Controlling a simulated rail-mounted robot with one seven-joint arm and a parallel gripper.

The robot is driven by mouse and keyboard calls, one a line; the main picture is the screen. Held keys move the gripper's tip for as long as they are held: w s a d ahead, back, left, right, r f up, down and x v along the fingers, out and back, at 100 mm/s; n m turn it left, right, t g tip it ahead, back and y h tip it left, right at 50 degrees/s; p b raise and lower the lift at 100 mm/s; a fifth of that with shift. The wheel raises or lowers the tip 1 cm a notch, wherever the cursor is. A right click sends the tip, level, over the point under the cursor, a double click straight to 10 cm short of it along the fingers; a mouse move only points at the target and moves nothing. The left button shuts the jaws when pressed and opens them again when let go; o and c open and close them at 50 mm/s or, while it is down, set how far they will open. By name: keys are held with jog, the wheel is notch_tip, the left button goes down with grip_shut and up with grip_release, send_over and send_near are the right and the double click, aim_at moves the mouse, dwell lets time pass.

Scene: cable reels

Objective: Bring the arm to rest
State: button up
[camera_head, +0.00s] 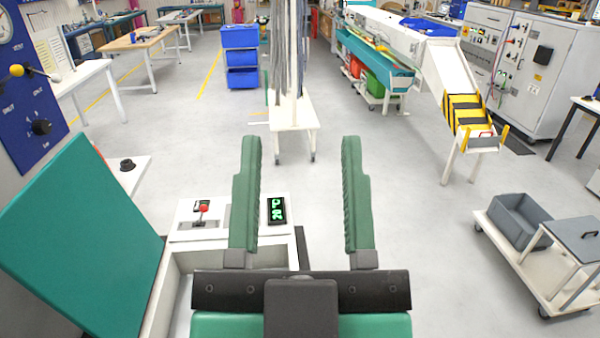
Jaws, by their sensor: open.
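My gripper (301,145) is in the lower middle of the head view. Its two long green fingers stand apart, with bare floor and part of a white panel showing between them. The gripper is open and holds nothing. The dark mount of the fingers shows at the bottom edge. The rest of the arm is mostly out of view.
A white panel with a red-knobbed lever (203,208) and a green-lit display (276,210) lies just left. A trolley of hanging cables (292,115) stands ahead. A grey bin (520,220) sits on a cart (535,268) at right. Floor between is clear.

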jog(key=shift+r, duration=0.1)
notch_tip(320, 180, up, 17)
jog(key=p, duration=1.6)
jog(key=shift+a+p, duration=0.15)
jog(key=shift+p, duration=0.25)
jog(key=shift+w, duration=0.1)
